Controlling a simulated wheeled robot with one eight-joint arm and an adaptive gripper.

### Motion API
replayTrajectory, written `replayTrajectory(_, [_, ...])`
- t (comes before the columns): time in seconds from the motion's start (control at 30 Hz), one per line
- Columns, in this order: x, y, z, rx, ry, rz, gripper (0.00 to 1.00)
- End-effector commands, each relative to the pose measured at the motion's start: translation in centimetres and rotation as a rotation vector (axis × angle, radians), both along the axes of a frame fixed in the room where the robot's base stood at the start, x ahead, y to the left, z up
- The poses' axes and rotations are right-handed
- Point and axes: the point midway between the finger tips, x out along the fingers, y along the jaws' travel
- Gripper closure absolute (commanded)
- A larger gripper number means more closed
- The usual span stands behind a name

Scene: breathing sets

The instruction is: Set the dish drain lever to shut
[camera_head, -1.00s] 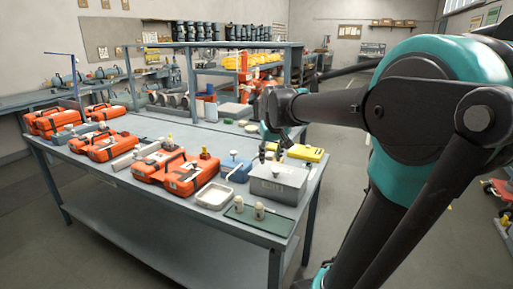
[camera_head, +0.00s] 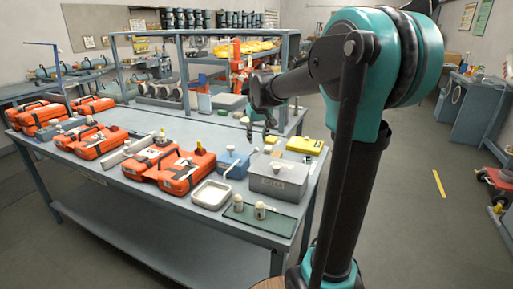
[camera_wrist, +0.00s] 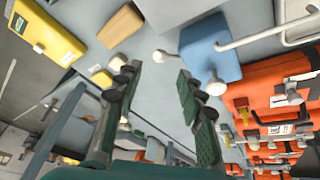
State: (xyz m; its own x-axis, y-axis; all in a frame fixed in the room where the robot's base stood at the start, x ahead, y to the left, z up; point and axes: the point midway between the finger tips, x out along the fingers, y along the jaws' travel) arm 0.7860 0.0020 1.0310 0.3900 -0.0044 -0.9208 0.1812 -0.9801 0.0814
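The dish (camera_head: 211,194) is a shallow white tray near the table's front edge. A thin white bent rod, which looks like its drain lever (camera_head: 236,163), rises beside it, in front of a blue box. The rod also shows as a white lever (camera_wrist: 268,32) at the upper right of the wrist view, running past the blue box. I cannot tell its setting. My gripper (camera_head: 260,140) hangs above the table behind the grey box. In the wrist view its fingers (camera_wrist: 152,78) are apart with nothing between them, away from the lever.
A green mat (camera_head: 249,216) holds two small white bottles. Orange cases (camera_head: 186,172) fill the left. A yellow case (camera_head: 305,146) lies at the right; a shelf frame stands behind.

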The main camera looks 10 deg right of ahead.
Motion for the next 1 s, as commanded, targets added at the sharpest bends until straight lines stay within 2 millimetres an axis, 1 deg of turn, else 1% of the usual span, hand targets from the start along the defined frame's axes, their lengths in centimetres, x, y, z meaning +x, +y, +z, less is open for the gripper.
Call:
replayTrajectory(0.03, [0.5,0.0,-1.0,0.0,0.0,0.0,0.61])
replayTrajectory(0.1, [1.0,0.0,-2.2,0.0,0.0,0.0,0.61])
replayTrajectory(0.2, [1.6,0.0,-3.8,0.0,0.0,0.0,0.61])
replayTrajectory(0.33, [2.2,0.0,-5.3,0.0,0.0,0.0,0.61])
replayTrajectory(0.5, [2.6,0.0,-6.2,0.0,0.0,0.0,0.61])
replayTrajectory(0.8, [2.7,0.0,-6.4,0.0,0.0,0.0,0.61])
replayTrajectory(1.0, [2.7,0.0,-6.4,0.0,0.0,0.0,0.86])
